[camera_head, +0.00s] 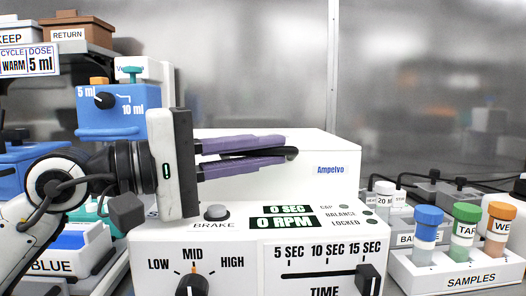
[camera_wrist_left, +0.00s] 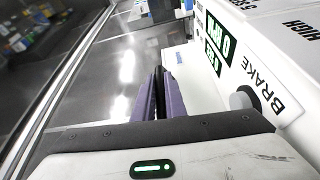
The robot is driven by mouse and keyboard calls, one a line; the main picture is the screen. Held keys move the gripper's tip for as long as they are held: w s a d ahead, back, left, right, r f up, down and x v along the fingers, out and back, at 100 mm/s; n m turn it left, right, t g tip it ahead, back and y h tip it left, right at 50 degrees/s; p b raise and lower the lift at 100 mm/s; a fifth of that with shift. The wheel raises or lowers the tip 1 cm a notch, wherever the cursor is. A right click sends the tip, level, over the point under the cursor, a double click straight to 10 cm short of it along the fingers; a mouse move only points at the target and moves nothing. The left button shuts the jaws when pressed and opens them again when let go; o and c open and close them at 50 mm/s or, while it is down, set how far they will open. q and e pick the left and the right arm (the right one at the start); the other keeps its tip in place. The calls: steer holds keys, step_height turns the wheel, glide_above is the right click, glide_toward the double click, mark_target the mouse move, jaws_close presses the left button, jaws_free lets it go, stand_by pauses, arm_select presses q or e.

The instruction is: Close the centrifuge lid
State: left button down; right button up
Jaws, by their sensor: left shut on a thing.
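The white centrifuge (camera_head: 232,240) stands in the middle of the head view, with its dial, slider and display reading 0 RPM on the front panel. Its white lid (camera_head: 318,150), marked Ampelvo, lies low over the body; I cannot tell whether it is fully seated. My left gripper (camera_head: 288,148) reaches in from the left in front of the lid. Its purple fingers are shut on a dark handle (camera_head: 291,154), mostly hidden between them. The fingers also show close together in the left wrist view (camera_wrist_left: 162,78). My right gripper is not in view.
A brake button (camera_head: 217,212) sits on the panel just below my left gripper. A white sample rack (camera_head: 458,277) with capped tubes stands at the right. A blue dispenser (camera_head: 118,110) and shelf boxes are at the left. A glass panel is behind.

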arm_select(q)
steer(key=shift+f, duration=0.5)
steer(key=c, duration=2.1)
jaws_free()
steer(key=shift+a+r, duration=0.1)
steer(key=shift+a, duration=0.15)
steer(key=v, duration=0.8)
steer(key=shift+s+a, duration=0.2)
steer(key=shift+a, duration=0.15)
steer(key=shift+s+a, duration=0.3)
steer(key=shift+a, duration=0.2)
